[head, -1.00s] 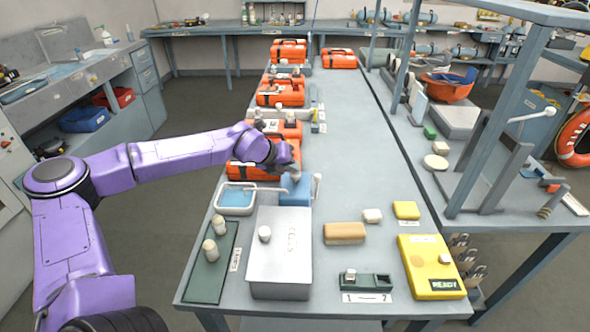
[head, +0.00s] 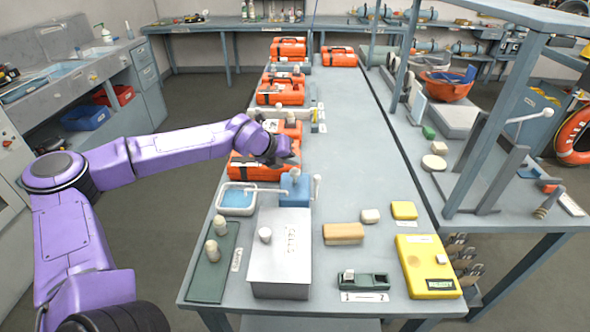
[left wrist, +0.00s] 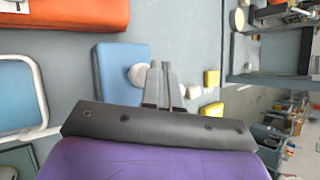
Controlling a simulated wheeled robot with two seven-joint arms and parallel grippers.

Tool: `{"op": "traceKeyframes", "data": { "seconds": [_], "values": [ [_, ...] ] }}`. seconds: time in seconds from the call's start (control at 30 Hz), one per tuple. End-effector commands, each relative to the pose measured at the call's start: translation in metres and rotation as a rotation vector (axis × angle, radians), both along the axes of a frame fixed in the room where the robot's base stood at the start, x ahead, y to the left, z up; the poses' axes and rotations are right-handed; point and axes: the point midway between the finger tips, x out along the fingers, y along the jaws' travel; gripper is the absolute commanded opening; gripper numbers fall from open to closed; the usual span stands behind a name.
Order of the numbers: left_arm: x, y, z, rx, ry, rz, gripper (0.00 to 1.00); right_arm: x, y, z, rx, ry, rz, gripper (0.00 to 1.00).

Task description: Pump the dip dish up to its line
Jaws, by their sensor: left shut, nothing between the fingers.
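The dip dish (head: 228,210) is a white-rimmed tray with blue liquid in it, at the left edge of the table. Its line cannot be made out. A blue pump block (head: 297,191) with a pale round knob (head: 295,173) on top stands right of the dish, and a thin spout reaches from it over the dish. My left gripper (head: 294,160) is shut and empty, just above and beyond the knob. In the left wrist view, the shut fingertips (left wrist: 165,66) show beside the knob (left wrist: 139,76) and the pump block (left wrist: 112,65); contact cannot be told. My right gripper is not in view.
A grey lidded box (head: 280,265) stands in front of the pump, beside a green mat (head: 205,280) with two pale bottles. A white-topped upright (head: 316,188) is close right of the pump. Orange cases (head: 250,167) line the far left. The table's middle is clear.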

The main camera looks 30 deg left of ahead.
Motion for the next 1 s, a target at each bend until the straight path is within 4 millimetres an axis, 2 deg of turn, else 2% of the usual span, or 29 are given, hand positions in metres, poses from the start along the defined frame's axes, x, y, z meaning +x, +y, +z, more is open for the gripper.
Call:
{"op": "traceKeyframes", "data": {
  "seconds": [0.53,1.0],
  "values": [
    [0.000,0.000,0.051,0.000,-0.001,0.000,0.00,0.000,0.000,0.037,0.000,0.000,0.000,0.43],
    [0.000,0.000,0.050,0.000,-0.001,0.000,0.00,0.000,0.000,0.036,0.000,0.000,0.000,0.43]
  ]
}}
